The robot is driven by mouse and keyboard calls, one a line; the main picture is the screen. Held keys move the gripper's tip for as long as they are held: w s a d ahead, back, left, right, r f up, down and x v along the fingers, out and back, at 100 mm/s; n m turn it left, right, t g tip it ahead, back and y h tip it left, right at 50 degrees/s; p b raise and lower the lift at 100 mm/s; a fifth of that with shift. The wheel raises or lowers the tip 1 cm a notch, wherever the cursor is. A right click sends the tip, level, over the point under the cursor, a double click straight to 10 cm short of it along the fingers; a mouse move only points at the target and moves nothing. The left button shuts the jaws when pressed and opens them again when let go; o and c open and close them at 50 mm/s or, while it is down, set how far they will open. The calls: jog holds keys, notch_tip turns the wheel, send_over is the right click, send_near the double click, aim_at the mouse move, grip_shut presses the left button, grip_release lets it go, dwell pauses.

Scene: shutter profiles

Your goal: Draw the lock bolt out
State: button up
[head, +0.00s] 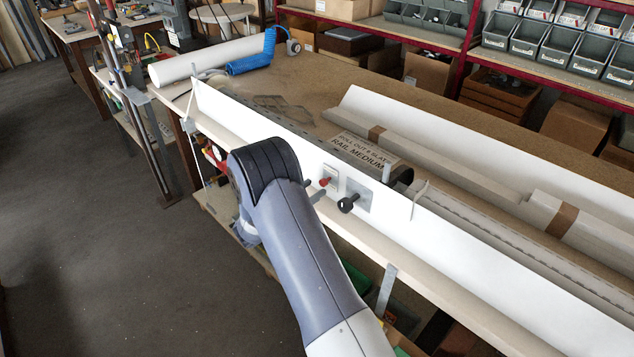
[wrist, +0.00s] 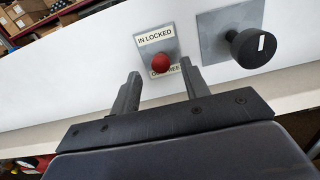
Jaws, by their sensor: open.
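The lock bolt shows as a round red knob (wrist: 160,63) on a small plate labelled "IN LOCKED" above and "OUT FREE" below, the lower words partly covered by the knob. It stands on a long white panel and also shows in the head view (head: 324,181). My gripper (wrist: 160,72) is open and empty. In the wrist view its two fingertips lie to either side of the red knob, a little below it; I cannot tell the remaining gap in depth. In the head view my arm hides most of the gripper.
A black knob (wrist: 250,47) with a white mark stands on a grey plate (wrist: 215,35) right of the red knob, close to my right finger. A wooden ledge (head: 405,262) runs below the white panel (head: 480,255). Behind it lie long white profiles and a "RAIL MEDIUM" label (head: 362,149).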

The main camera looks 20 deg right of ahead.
aim_at(328, 179)
jog(key=shift+x, duration=1.45)
jog(key=shift+c, duration=0.3)
grip_shut()
